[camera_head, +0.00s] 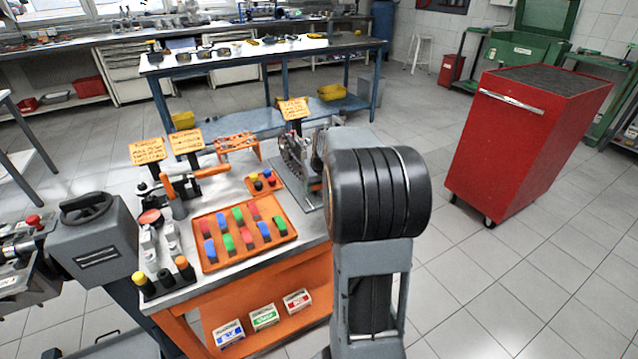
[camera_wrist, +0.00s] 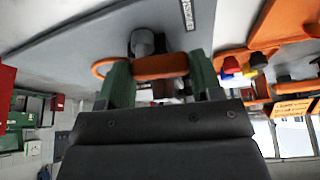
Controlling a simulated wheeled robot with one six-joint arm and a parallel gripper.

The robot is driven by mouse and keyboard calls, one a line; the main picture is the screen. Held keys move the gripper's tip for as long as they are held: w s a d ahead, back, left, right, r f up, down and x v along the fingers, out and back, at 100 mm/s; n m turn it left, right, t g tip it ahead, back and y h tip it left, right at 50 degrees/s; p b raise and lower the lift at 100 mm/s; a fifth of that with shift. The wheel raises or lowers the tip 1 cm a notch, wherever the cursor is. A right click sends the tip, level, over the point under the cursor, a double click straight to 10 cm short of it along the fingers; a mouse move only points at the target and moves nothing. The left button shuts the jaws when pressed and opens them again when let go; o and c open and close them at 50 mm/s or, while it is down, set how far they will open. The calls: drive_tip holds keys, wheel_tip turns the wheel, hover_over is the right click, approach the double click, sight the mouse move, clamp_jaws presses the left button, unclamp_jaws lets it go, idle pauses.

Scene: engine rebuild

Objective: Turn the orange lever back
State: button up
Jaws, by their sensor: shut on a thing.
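The orange lever (camera_wrist: 160,66) crosses the middle of the wrist view, with a rounded orange end at its left. My gripper (camera_wrist: 162,78) has green fingers, one on each side of the lever, and is shut on it. A grey round part (camera_wrist: 146,42) sits just beyond the lever, over a grey plate (camera_wrist: 75,42). In the head view my arm covers the gripper and the lever. The grey metal fixture (camera_head: 295,158) on the orange bench shows just left of my arm.
An orange tray (camera_head: 207,262) of coloured blocks lies on the bench, with a small orange tray (camera_head: 277,187) behind it. Signs on black stands (camera_head: 147,151) rise at the back. A red cabinet (camera_head: 510,150) stands right; the floor between is clear.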

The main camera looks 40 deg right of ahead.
drive_tip(key=shift+n, duration=0.3)
drive_tip(key=shift+c, duration=0.3)
drive_tip(key=n, duration=0.1)
drive_tip(key=n+y+b, duration=0.1)
drive_tip(key=shift+s+d+f+n+b, duration=0.1)
drive_tip(key=shift+s+n+b, duration=0.15)
drive_tip(key=shift+n+b, duration=0.05)
drive_tip(key=shift+s+n+y+b, duration=0.2)
drive_tip(key=shift+n+y+b, duration=0.4)
drive_tip(key=shift+n, duration=0.8)
drive_tip(key=shift+d, duration=0.1)
drive_tip(key=o, duration=0.9)
drive_tip(key=shift+s+r, duration=0.1)
drive_tip(key=shift+r, duration=0.1)
drive_tip(key=p+v, duration=0.2)
drive_tip(key=v, duration=1.1)
drive_tip(key=shift+d+r, duration=0.1)
drive_tip(key=shift+r, duration=0.2)
